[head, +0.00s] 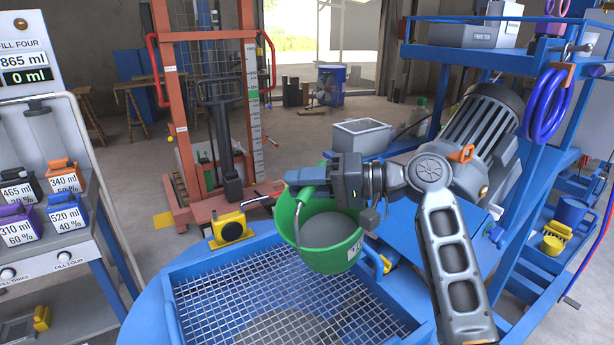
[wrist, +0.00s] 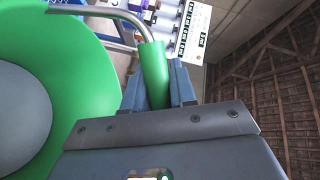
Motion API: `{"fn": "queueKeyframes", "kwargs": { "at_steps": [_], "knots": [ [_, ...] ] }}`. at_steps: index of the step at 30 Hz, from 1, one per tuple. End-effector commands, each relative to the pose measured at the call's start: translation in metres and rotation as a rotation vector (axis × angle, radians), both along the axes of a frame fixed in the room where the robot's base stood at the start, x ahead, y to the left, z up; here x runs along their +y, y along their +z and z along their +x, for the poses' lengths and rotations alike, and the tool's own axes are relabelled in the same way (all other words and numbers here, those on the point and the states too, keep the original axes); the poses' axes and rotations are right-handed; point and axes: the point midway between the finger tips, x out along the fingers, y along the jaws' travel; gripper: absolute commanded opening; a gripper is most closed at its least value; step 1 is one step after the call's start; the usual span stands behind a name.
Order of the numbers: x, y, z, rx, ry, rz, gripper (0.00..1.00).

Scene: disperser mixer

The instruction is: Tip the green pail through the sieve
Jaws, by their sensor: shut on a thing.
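The green pail (head: 322,248) hangs from my gripper (head: 300,182) above the far right part of the sieve. It is tilted a little, and grey content shows inside it. My gripper is shut on the green grip of the pail's handle; in the wrist view my gripper (wrist: 160,85) closes around that grip, and the pail (wrist: 95,60) fills the left side. The sieve (head: 245,307) is a metal mesh in a blue frame, lying flat below the pail. A dark round area shows under the mesh.
A yellow device (head: 229,226) sits on the blue rim left of the pail. A grey motor (head: 485,120) and blue shelving stand at the right. A rack with labelled bottles (head: 65,215) stands at the left. An orange stacker (head: 205,100) stands behind.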

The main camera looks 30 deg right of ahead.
Motion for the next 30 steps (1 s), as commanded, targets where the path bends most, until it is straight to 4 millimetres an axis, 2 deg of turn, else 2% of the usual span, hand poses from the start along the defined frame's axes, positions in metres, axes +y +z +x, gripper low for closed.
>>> {"fn": "queueKeyframes", "kwargs": {
  "at_steps": [14,30],
  "knots": [
    [0.021,-0.009,-0.011,-0.123,0.001,-0.212,0.00],
    [0.036,-0.033,-0.020,-0.206,0.000,-0.364,0.00]
  ]
}}
